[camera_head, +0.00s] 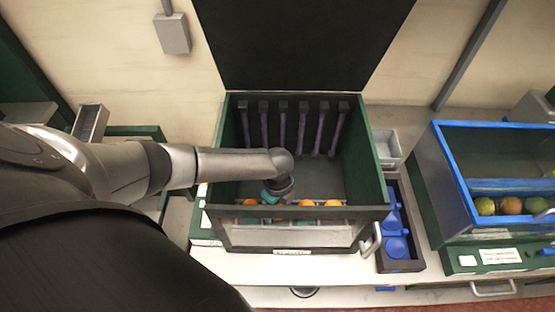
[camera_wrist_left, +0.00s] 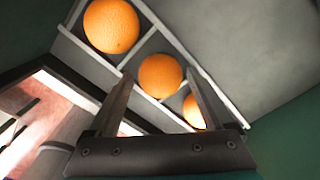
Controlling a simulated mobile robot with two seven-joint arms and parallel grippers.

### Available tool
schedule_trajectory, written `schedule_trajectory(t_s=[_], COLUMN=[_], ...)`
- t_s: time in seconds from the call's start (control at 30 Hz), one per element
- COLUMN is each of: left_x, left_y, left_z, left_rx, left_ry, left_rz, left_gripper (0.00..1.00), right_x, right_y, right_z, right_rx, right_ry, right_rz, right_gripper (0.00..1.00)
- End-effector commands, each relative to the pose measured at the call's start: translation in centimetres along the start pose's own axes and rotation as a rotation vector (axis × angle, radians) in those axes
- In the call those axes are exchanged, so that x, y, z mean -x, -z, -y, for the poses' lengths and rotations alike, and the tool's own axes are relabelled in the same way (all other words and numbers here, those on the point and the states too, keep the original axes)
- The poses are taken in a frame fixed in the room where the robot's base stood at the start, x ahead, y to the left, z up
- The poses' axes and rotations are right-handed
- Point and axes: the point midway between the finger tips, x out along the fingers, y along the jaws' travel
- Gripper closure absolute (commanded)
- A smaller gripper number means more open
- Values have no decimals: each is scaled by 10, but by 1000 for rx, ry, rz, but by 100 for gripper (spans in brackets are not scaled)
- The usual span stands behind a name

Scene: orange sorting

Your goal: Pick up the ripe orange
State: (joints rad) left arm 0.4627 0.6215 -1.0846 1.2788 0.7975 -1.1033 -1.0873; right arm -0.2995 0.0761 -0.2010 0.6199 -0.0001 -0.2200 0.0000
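Several oranges sit in a row of divided compartments along the front of a dark green box. In the head view, one orange (camera_head: 250,202) shows left of my left gripper (camera_head: 274,196), and two others, an orange (camera_head: 306,203) and a rightmost orange (camera_head: 333,203), show to its right. The gripper is inside the box, above the row. In the left wrist view, my left gripper (camera_wrist_left: 160,76) is open, with the middle orange (camera_wrist_left: 160,75) framed between its fingertips. A larger-looking orange (camera_wrist_left: 111,26) and a partly hidden orange (camera_wrist_left: 195,112) lie either side. Contact cannot be told.
The box (camera_head: 380,165) has upright bars at its back and a clear front panel. A dark tray with blue items (camera_head: 395,245) stands at its right. A blue-framed bin (camera_head: 455,180) with several fruits is farther right.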

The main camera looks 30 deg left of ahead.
Motion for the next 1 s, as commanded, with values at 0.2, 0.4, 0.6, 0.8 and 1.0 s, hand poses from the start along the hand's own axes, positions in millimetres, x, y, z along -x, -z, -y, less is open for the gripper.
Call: schedule_trajectory(t_s=[0.2, 0.4, 0.6, 0.8, 1.0], left_x=[0, 0, 0, 0, 4], left_y=[0, 0, 0, 0, -1], left_z=[0, 0, 0, 0, 0], left_rx=[0, 1, 1, 1, 1], left_ry=[0, 0, 0, 1, 1], left_rz=[0, 0, 0, 0, 0], left_gripper=[40, 63, 86, 90, 90], right_x=[0, 0, 0, 0, 1], right_y=[0, 0, 0, 0, 0], right_z=[0, -2, -3, -3, -3], right_rx=[0, 1, 1, 1, 1], right_ry=[0, -2, -4, -4, -4], right_rz=[0, 0, 0, 0, 1], right_gripper=[100, 100, 100, 100, 100])
